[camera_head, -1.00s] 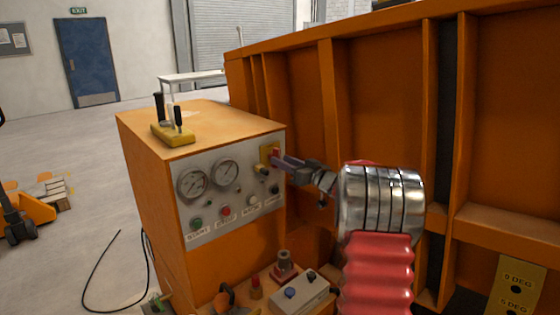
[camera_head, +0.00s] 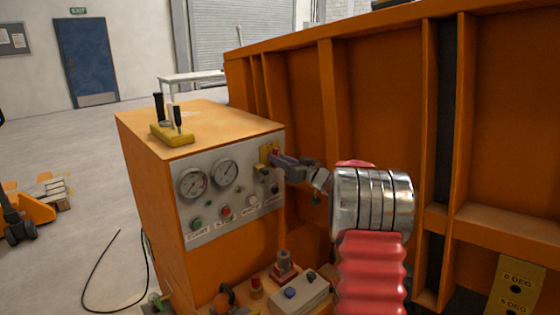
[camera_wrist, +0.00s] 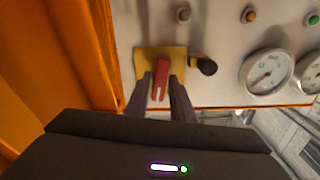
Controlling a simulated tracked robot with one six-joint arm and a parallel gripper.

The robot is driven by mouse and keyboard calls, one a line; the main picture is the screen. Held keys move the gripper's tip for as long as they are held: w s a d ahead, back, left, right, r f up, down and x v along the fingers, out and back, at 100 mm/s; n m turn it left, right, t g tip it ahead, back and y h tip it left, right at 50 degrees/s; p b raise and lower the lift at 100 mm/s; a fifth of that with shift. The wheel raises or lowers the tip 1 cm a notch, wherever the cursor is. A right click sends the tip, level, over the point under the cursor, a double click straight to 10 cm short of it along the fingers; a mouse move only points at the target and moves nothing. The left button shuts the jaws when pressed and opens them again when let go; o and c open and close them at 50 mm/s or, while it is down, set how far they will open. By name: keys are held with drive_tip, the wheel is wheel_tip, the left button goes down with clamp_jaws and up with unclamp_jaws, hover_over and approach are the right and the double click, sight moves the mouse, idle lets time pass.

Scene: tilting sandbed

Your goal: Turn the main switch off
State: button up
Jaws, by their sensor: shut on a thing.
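The main switch is a red handle (camera_wrist: 161,70) on a yellow plate (camera_wrist: 177,54) at the edge of the control panel. In the head view the yellow plate (camera_head: 264,154) is at the panel's upper right, and the red handle (camera_head: 275,150) shows just above my fingertips. My gripper (camera_wrist: 160,82) has one finger on each side of the red handle and is shut on it. In the head view my gripper (camera_head: 278,160) reaches the switch from the right. The fingers hide part of the handle.
The panel has two gauges (camera_head: 192,183) and several buttons. A black knob (camera_wrist: 207,67) sits close beside the switch plate. A tall orange ribbed wall (camera_head: 380,90) stands behind my arm. A yellow lever block (camera_head: 173,134) is on top of the cabinet.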

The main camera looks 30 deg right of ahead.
drive_tip(key=shift+n, duration=0.3)
clamp_jaws()
drive_tip(key=shift+n, duration=0.7)
drive_tip(key=o, duration=0.8)
unclamp_jaws()
drive_tip(key=shift+s, duration=0.1)
drive_tip(key=s, duration=0.4)
drive_tip(key=s+d, duration=0.1)
drive_tip(key=s, duration=0.4)
drive_tip(key=s+d, duration=0.1)
drive_tip(key=s, duration=0.3)
drive_tip(key=shift+s, duration=0.25)
